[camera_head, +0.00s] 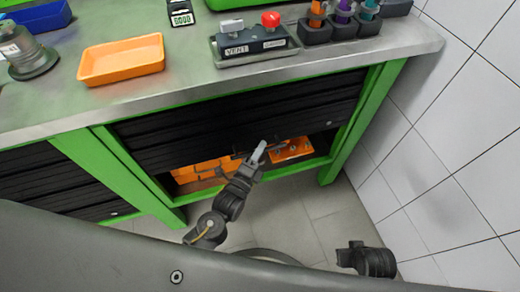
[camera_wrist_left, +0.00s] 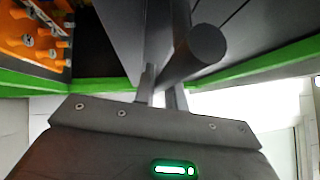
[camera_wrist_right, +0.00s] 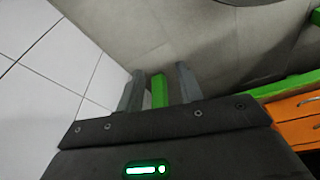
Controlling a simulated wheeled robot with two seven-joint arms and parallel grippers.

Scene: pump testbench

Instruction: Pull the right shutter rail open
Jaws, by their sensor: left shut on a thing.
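The right shutter (camera_head: 240,115) is a black slatted panel under the bench top. Its lower edge is raised, with a gap below it. The dark grey rail (camera_head: 241,154) runs along that lower edge, partly hidden by my left gripper (camera_head: 258,152). In the left wrist view, the round-ended rail (camera_wrist_left: 190,58) passes between the fingers of my left gripper (camera_wrist_left: 162,90), which is shut on it. My right gripper (camera_wrist_right: 158,90) is open and empty, with its fingers apart. A green post shows behind them. In the head view only a dark part of my right arm shows, at lower right.
Orange bins (camera_head: 292,149) sit behind the gap under the shutter. Green frame posts (camera_head: 368,110) flank the shutter. A tiled white wall (camera_head: 455,150) stands close on the right. An orange tray (camera_head: 122,60) and a valve box (camera_head: 253,45) rest on the bench top.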

